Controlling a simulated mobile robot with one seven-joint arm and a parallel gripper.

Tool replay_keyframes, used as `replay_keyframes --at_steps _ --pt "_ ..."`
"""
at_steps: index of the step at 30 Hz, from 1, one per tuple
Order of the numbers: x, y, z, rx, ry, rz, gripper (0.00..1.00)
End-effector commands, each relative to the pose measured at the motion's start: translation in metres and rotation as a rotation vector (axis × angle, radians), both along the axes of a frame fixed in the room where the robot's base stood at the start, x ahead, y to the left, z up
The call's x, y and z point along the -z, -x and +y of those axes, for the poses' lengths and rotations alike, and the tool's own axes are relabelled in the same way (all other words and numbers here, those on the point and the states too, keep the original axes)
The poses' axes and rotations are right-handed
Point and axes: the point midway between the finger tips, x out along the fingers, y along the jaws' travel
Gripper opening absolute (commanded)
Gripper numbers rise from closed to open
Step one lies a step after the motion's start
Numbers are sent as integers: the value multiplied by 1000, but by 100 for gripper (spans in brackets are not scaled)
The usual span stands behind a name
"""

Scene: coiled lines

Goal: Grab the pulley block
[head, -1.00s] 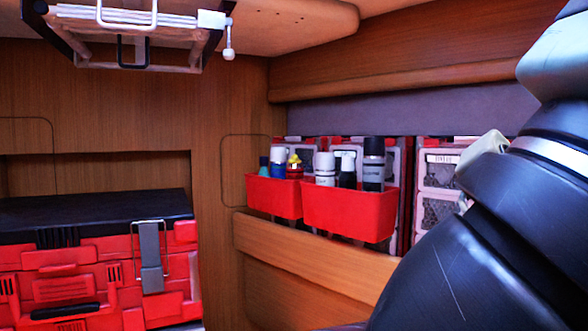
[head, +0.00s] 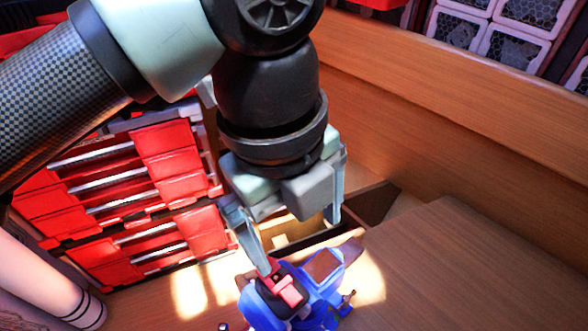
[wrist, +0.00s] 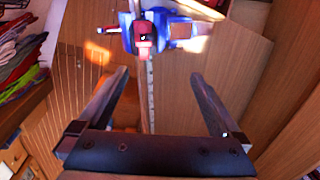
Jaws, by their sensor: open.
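The pulley block (head: 318,288), a blue body with red and dark parts, is at the bottom middle of the head view. In the wrist view the pulley block (wrist: 178,28) is at the top, beyond the fingertips and not between them. My gripper (head: 300,243) points down at it with its fingers apart and nothing held. In the head view the left fingertip overlaps the block's red part; I cannot tell whether they touch. In the wrist view my gripper (wrist: 160,76) shows both fingers spread wide. The block's lower end is cut off in the head view.
Red drawer cases (head: 175,150) stand at the left behind my arm. A wooden ledge (head: 450,100) runs along the right, above a bare wooden surface (head: 470,260). A dark recess (head: 372,203) opens behind the block. Coiled lines (wrist: 20,60) lie at the left of the wrist view.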

Motion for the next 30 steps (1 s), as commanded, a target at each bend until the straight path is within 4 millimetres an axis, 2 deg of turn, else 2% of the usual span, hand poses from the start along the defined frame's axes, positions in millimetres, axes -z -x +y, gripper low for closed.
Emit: replay_keyframes --at_steps 1,5,15,25,30 --pt "2 0 16 -40 -58 9 100" --pt "10 1 33 -84 -118 23 100" --pt "67 1 31 -82 -114 24 100" --pt "92 2 26 -78 -112 24 100" --pt "117 2 22 -80 -113 24 100"
